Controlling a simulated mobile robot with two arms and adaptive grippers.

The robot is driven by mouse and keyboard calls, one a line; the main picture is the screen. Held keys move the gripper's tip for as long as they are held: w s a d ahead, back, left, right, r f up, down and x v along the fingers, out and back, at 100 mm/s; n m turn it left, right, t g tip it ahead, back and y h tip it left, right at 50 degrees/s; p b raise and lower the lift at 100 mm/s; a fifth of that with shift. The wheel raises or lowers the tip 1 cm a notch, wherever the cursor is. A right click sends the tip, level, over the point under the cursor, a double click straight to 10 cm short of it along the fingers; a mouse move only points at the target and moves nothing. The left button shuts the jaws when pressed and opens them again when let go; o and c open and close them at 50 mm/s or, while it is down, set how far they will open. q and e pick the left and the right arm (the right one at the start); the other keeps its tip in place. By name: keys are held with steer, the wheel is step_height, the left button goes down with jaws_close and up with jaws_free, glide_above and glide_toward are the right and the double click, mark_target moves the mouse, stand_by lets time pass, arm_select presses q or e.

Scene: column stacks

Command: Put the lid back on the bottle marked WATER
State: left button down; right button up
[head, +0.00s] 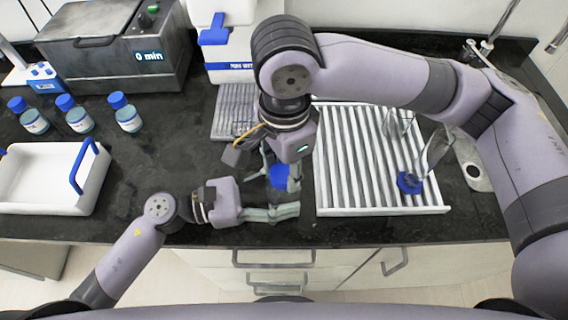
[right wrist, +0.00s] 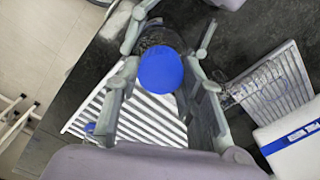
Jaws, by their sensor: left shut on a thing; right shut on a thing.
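A round blue lid (head: 283,177) is between the fingers of my right gripper (head: 279,172), which comes down from above and is shut on it. In the right wrist view the lid (right wrist: 161,70) shows from above between the two fingers. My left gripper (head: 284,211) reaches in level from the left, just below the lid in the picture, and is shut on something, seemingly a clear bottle. That bottle is mostly hidden by the lid and fingers. No WATER marking is readable, and I cannot tell whether the lid touches the bottle.
A white ribbed rack (head: 335,160) stands to the right, with glassware and a blue-based cylinder (head: 410,182). Several blue-capped bottles (head: 79,117) stand at left, above a white tray (head: 40,208) with blue handles. A grey bath (head: 120,55) and a white dispenser (head: 232,55) stand behind.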

steer(key=o, duration=0.8)
steer(key=shift+r, duration=0.1)
steer(key=shift+r, duration=2.2)
steer(key=shift+n, duration=0.3)
steer(key=shift+c, duration=0.2)
